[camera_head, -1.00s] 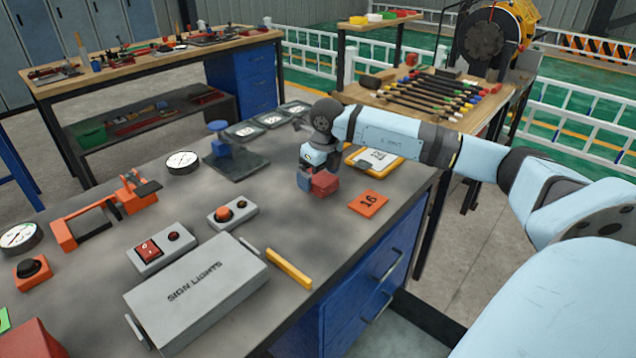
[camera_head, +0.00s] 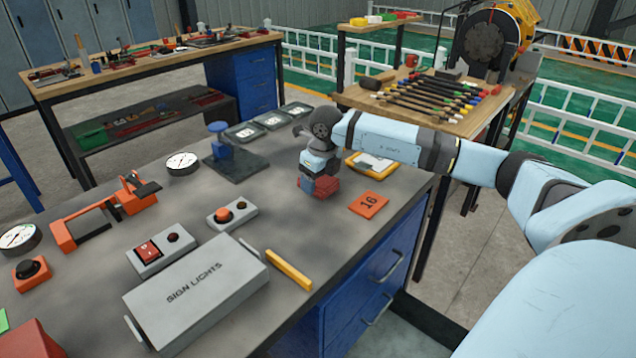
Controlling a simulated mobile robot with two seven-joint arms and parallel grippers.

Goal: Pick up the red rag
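The red rag (camera_head: 318,187) looks like a small red folded bundle on the grey workbench (camera_head: 340,225), near its right side. My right gripper (camera_head: 319,178) points down directly over it and hides its top and back. The fingertips are hidden or too small to make out, so I cannot tell whether they are closed on the rag or whether it is off the bench. My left gripper is out of view.
An orange tag marked 16 (camera_head: 368,204) lies right of the rag, and a yellow-framed clipboard (camera_head: 372,166) lies behind it. A blue clamp-like tool (camera_head: 221,142) stands behind left. A "Sign Lights" box (camera_head: 197,296), a yellow bar (camera_head: 288,269) and button boxes (camera_head: 233,213) are nearer.

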